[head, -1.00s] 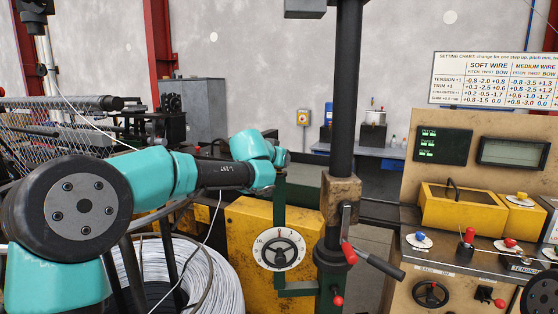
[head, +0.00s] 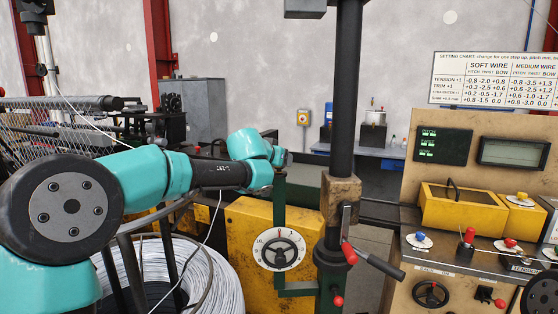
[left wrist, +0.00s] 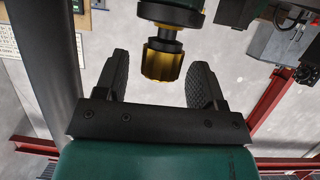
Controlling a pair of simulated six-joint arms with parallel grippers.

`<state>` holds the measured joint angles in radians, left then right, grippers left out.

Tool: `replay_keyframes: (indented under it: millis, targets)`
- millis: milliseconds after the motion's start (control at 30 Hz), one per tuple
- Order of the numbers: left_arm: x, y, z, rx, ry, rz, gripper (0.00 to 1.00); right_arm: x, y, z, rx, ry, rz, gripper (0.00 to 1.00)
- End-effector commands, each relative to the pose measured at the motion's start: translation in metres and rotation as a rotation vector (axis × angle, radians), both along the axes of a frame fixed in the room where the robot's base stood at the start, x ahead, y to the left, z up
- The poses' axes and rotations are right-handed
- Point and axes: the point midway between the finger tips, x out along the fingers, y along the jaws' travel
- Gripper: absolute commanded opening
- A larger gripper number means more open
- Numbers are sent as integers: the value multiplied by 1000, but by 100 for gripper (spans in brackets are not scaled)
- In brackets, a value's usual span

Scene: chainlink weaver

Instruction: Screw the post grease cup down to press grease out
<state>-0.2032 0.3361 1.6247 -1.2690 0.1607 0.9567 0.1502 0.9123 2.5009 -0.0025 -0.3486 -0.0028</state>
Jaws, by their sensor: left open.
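The grease cup is a ribbed, brass-yellow cap (left wrist: 162,64) under a dark collar in the left wrist view. My left gripper (left wrist: 160,70) is open, with one dark ribbed finger on each side of the cap. A gap shows between the cap and each finger, so neither appears to touch it. In the head view my left wrist is beside the top of a green bracket (head: 280,195), left of the dark post (head: 346,90). The cup cannot be made out there. My right gripper is not in view.
A yellow box with a white dial (head: 278,250) stands below my left wrist. A red-tipped lever (head: 350,253) sticks out from the post. A wire coil (head: 215,275) lies at lower left. The control panel (head: 480,240) is on the right.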

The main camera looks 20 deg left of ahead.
Motion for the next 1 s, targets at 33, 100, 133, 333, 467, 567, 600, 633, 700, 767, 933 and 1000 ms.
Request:
replay_keyframes:
  millis: [33,100,133,333,467,567,600,633,700,767,933,1000]
  targets:
    - [-6,1,3,0,-2,0,63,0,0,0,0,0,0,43]
    - [-14,3,7,0,-2,0,63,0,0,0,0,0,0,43]
    - [-19,4,9,0,-2,1,63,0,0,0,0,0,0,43]
    - [-49,9,22,-1,-3,0,63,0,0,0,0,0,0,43]
    - [-70,13,30,-1,-3,-1,63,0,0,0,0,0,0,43]
    - [-86,16,37,-1,-3,0,63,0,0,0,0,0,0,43]
    - [-92,17,40,-1,-3,0,63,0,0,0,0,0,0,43]
    - [-97,18,42,-2,-3,-1,63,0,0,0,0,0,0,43]
    - [-108,20,47,-1,-4,-1,63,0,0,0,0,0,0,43]
    - [-118,22,51,-1,-3,0,63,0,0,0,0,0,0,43]
    - [-138,26,59,-2,-2,-1,63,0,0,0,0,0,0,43]
    - [-144,27,61,0,-2,-1,63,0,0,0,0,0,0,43]
